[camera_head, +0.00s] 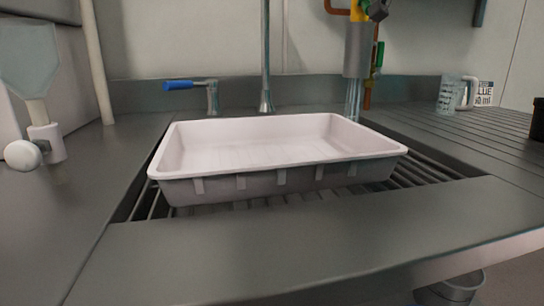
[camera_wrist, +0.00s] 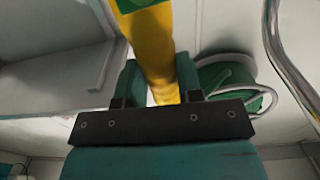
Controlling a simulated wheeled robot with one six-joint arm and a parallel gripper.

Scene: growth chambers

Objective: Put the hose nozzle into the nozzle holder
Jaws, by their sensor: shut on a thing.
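In the wrist view my gripper (camera_wrist: 158,65) is shut on a yellow, rod-like thing with a green part at its upper end, which looks like the hose nozzle (camera_wrist: 155,40). It runs up between the two teal fingers and out of the top of the picture.
A pale tray (camera_head: 283,158) sits on the slatted sink grate (camera_head: 435,168). A blue-handled tap (camera_head: 190,85) stands behind it. A clear measuring jug (camera_head: 450,95) is on the ridged drainboard at right. The counter's front (camera_head: 270,240) is clear. A green hose reel (camera_wrist: 232,80) shows in the wrist view.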

